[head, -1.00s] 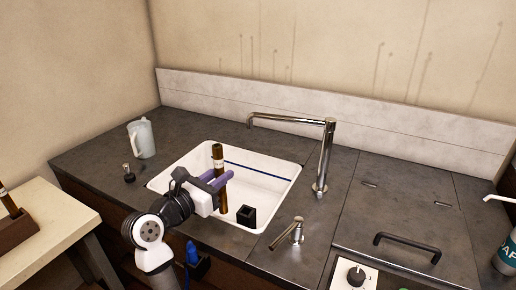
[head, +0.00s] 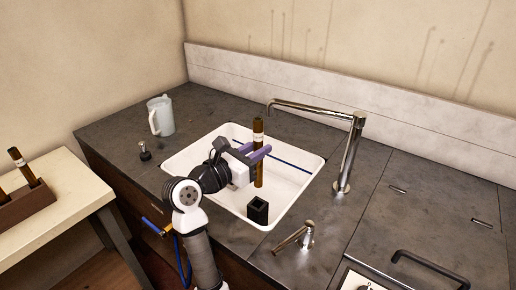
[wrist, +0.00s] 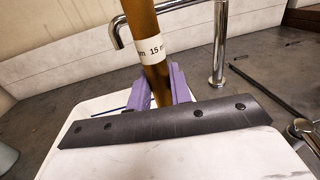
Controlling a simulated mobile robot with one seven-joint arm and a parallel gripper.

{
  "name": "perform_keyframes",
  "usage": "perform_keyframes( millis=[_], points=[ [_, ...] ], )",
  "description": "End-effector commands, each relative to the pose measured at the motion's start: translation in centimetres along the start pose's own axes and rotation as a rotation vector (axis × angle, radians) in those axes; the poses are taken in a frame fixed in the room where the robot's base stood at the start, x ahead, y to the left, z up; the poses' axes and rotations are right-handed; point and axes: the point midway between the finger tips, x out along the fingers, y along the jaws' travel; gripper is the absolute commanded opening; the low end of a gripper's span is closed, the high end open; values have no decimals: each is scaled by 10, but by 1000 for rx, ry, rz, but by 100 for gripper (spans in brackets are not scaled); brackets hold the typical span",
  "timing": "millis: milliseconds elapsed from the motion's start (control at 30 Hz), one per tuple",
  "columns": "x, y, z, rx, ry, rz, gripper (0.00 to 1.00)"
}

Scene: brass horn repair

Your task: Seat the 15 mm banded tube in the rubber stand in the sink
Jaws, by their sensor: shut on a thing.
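The banded tube (head: 258,167) is brown with a white band near its top. In the wrist view the tube (wrist: 141,20) shows "15 m" on its band. My gripper (head: 261,154), with purple fingers, is shut on the tube and holds it upright over the white sink (head: 226,207). The wrist view shows the fingers (wrist: 158,88) on both sides of it. The rubber stand (head: 257,210) is a black square block with an open top on the sink floor. It is below and in front of the tube, apart from it. The stand is hidden in the wrist view.
A chrome faucet (head: 348,155) arches over the back right of the sink. A small lever (head: 296,238) stands at the front right. A pale jug (head: 161,116) and dark knob (head: 144,151) are on the left counter. Another tube (head: 22,165) stands in a wooden rack (head: 28,203).

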Motion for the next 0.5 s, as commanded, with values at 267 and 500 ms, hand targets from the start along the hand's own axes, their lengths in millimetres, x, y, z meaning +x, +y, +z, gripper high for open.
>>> perform_keyframes(
  millis=[267, 500],
  points=[
    [-3, 0, -8, 1, 4, 1, 0],
    [-3, 0, -30, 1, 4, 1, 0]
  ],
)
